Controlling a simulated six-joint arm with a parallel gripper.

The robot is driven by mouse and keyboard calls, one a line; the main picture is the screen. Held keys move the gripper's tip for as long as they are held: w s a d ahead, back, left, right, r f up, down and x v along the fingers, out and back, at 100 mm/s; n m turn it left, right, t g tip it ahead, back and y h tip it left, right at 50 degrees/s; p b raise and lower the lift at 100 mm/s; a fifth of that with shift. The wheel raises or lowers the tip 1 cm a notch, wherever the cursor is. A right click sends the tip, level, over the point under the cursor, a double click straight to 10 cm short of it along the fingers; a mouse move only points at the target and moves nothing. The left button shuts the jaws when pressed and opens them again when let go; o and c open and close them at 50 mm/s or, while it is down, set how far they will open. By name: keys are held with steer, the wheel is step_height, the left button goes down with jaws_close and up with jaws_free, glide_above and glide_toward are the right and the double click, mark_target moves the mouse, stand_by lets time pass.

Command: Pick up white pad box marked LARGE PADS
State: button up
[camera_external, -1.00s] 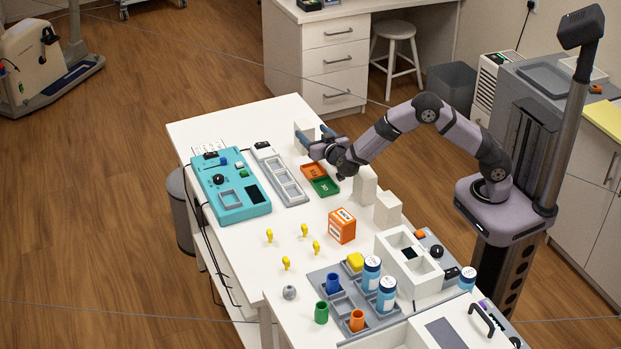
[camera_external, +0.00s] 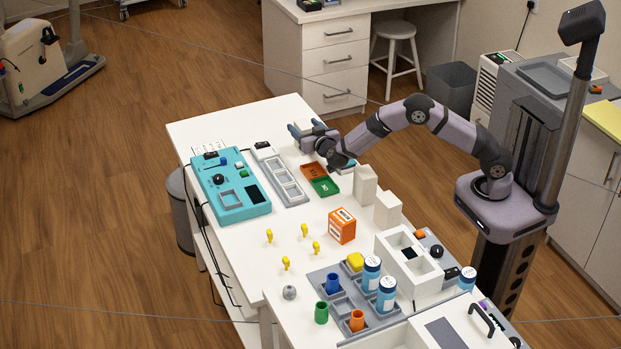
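My gripper (camera_external: 306,129) is over the far part of the white table, at the end of my outstretched arm. Its bluish fingers point left and away from the camera. A white box (camera_external: 303,145) shows partly behind and between the fingers. Whether the fingers press on it cannot be made out. Two more white boxes, one (camera_external: 365,186) and another (camera_external: 387,209), stand upright nearer the camera, apart from the gripper. No LARGE PADS marking is readable on any white box, so I cannot tell which one bears it.
Orange and green trays (camera_external: 320,180) lie just below my gripper. A grey slotted tray (camera_external: 285,178) and a teal panel (camera_external: 231,188) lie to the left. An orange box (camera_external: 342,226) and several yellow pegs stand nearer. Bare table lies at the far left corner.

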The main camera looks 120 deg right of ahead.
steer(key=c, duration=1)
steer(key=shift+c, duration=0.4)
steer(key=shift+r, duration=0.15)
